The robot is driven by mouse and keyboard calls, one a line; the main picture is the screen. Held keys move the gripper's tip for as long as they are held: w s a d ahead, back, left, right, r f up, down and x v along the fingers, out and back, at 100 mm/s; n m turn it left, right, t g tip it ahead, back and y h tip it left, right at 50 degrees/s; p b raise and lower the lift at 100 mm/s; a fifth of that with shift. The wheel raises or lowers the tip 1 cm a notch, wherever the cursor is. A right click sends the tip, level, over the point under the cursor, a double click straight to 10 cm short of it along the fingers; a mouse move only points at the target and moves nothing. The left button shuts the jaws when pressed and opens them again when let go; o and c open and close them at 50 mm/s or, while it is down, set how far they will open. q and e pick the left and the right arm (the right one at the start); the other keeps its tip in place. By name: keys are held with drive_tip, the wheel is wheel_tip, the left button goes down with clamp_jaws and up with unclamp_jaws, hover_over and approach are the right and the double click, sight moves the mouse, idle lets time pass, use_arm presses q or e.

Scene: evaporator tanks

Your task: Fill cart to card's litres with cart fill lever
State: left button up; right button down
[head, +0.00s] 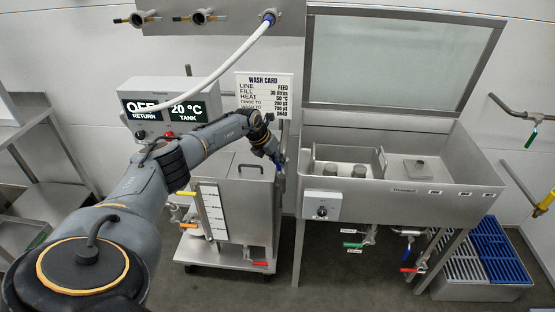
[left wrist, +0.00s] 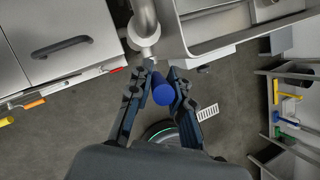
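The wash card (head: 264,90) on its white stand reads line FEED, fill 30 litres, heat 50 °C, with smaller lines below. The steel cart (head: 249,195) stands on wheels beneath it, with a white level scale (head: 212,212) on its front; I cannot read a level. My left gripper (head: 277,160) is at the cart's upper right, by a pipe. In the left wrist view my left gripper (left wrist: 161,76) has its fingertips on both sides of a blue lever (left wrist: 162,94), apparently closed on it. The lever's far end is partly hidden by the fingers. My right gripper is out of view.
A control box (head: 169,110) shows OFF for return and 20 °C for tank. A white hose (head: 215,73) hangs from the wall panel. A steel basin (head: 400,180) stands close on the right, with red, green and blue valves below. A steel rack (head: 45,185) is at left.

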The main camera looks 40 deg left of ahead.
use_arm(q)
drive_tip(key=shift+o, duration=1.1)
drive_tip(key=shift+r, duration=0.1)
drive_tip(key=v, duration=1.1)
drive_tip(key=shift+s+r, duration=0.2)
drive_tip(key=shift+r, duration=0.1)
idle(2.0)
